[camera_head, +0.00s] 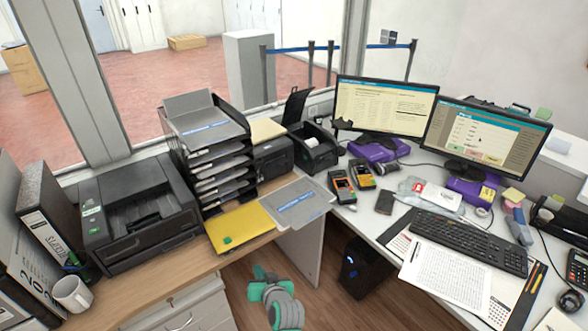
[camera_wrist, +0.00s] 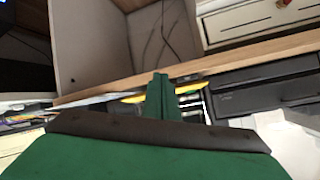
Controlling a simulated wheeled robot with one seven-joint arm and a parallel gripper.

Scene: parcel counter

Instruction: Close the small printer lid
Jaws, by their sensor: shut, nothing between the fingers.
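The small printer (camera_head: 316,157) is a black box with a white paper roll inside, on the counter left of the two monitors. Its lid (camera_head: 297,105) stands open, tilted up at the back. My gripper (camera_head: 263,272) is low in front of the counter, well below and left of the small printer and apart from it. In the wrist view the green fingers (camera_wrist: 160,92) are together with nothing between them. I cannot make out the small printer in the wrist view.
A paper tray stack (camera_head: 210,150) and another black device (camera_head: 272,158) stand left of the small printer. A large printer (camera_head: 135,215) is further left. Card terminals (camera_head: 342,187) lie in front of the small printer. Monitors (camera_head: 385,108) stand right. The floor gap below is open.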

